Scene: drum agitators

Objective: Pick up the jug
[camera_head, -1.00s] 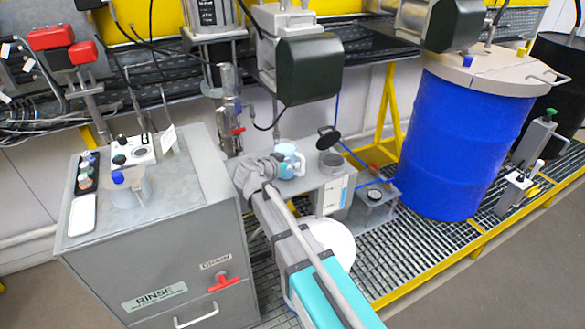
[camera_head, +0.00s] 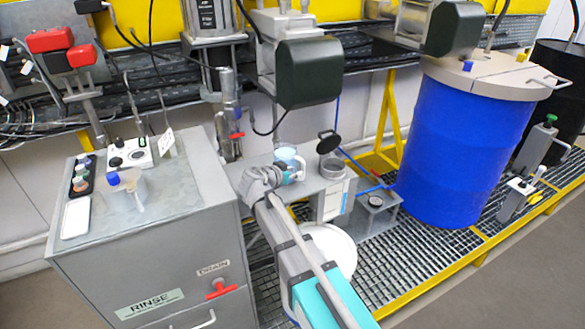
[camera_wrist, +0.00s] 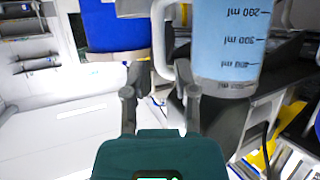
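A clear measuring jug (camera_head: 288,156) with pale blue contents stands on the grey shelf (camera_head: 313,184) in the middle of the head view. In the wrist view the jug (camera_wrist: 228,45) fills the upper right, with printed ml marks and its white handle (camera_wrist: 158,45) on the left side. My gripper (camera_head: 290,176) is close beside the jug in the head view. In the wrist view my gripper (camera_wrist: 160,82) is open, its two fingers apart. The handle lies just ahead of the gap between the fingertips; whether they touch it, I cannot tell.
A second jug (camera_head: 126,190) with a blue item stands on the grey rinse cabinet (camera_head: 190,235). A round metal cup (camera_head: 331,166) with a raised black lid is right of the near jug. A dark green motor housing (camera_head: 309,73) hangs above. A blue drum (camera_head: 458,145) stands right.

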